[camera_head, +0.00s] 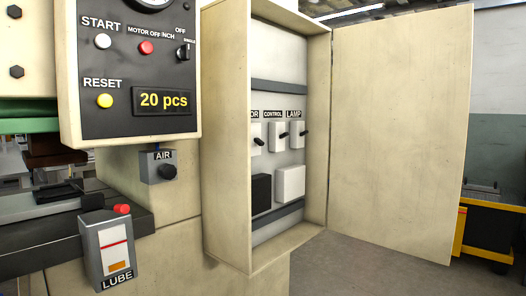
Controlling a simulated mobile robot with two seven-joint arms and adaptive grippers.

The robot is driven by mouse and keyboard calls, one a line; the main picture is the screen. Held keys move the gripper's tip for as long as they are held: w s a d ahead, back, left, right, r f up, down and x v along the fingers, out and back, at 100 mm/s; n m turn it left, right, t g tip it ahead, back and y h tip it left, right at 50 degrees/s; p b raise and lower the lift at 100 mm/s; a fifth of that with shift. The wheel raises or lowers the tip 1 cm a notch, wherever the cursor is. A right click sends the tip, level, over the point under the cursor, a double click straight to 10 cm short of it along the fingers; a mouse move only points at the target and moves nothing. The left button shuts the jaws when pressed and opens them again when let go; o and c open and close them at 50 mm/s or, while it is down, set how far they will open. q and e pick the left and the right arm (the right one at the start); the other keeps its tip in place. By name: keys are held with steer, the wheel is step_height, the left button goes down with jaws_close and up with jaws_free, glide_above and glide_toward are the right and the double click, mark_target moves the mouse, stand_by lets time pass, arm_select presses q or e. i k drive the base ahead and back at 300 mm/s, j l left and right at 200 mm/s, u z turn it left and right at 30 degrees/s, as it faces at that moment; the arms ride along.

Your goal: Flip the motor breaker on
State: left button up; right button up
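An electrical cabinet (225,130) stands open in the middle of the head view. Inside it is a row of white breakers with black levers. The leftmost breaker (256,132) has a label ending in "OR"; its left part is hidden behind the cabinet's side wall. To its right are the CONTROL breaker (274,138) and the LAMP breaker (296,140). The leftmost lever sits a little lower in the picture than the other two; I cannot tell its on or off position for sure. Neither of my grippers is in view.
The cabinet door (395,130) is swung open to the right. A control panel (125,75) with buttons and a "20 pcs" display stands at left, near the cabinet. The AIR knob (168,172) and LUBE box (107,250) are below. A yellow cart (490,235) stands far right.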

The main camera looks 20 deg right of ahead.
mark_target(258, 140)
steer(key=i+l, duration=0.15)
steer(key=l, duration=0.2)
steer(key=i+l+u, duration=0.15)
steer(key=l, duration=0.2)
steer(key=i+l, duration=0.2)
steer(key=l, duration=0.2)
steer(key=i+l+u, duration=0.1)
steer(key=l, duration=0.25)
steer(key=i+l, duration=0.15)
steer(key=l, duration=0.25)
steer(key=j+u, duration=0.05)
